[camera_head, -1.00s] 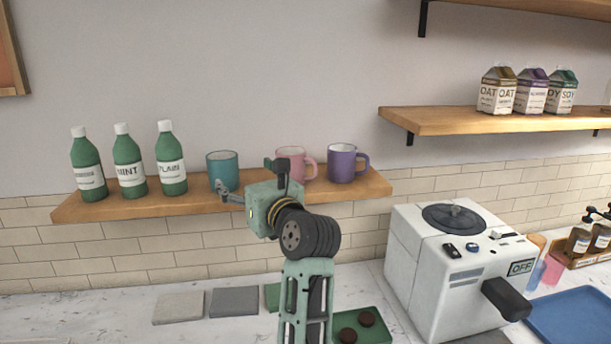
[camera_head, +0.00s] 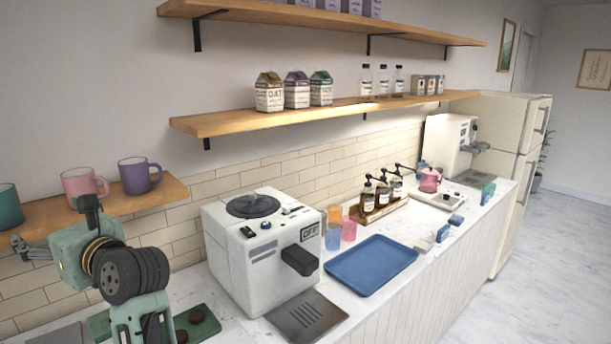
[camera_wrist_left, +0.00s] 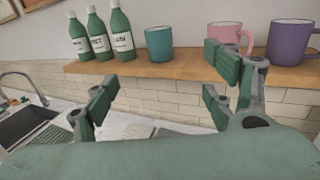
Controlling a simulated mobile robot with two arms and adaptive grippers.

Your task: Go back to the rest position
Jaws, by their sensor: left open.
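My left gripper (camera_head: 52,226) is at the lower left of the head view, in front of the mug shelf (camera_head: 118,203). Its fingers are apart, and the left wrist view shows the open jaws (camera_wrist_left: 158,92) with nothing between them. A teal cup (camera_head: 8,207), a pink mug (camera_head: 80,185) and a purple mug (camera_head: 138,176) stand upright on the shelf beyond the gripper. The left wrist view shows the same teal cup (camera_wrist_left: 159,44), pink mug (camera_wrist_left: 230,37) and purple mug (camera_wrist_left: 291,43), apart from the fingers. My right gripper is in neither view.
A white coffee machine (camera_head: 262,250) stands on the counter right of my left arm. Beyond it are a blue tray (camera_head: 372,262), coloured cups (camera_head: 333,235) and pump bottles (camera_head: 368,197). Cartons (camera_head: 297,90) stand on a higher shelf (camera_head: 235,121). A sink (camera_wrist_left: 20,125) is at left in the wrist view.

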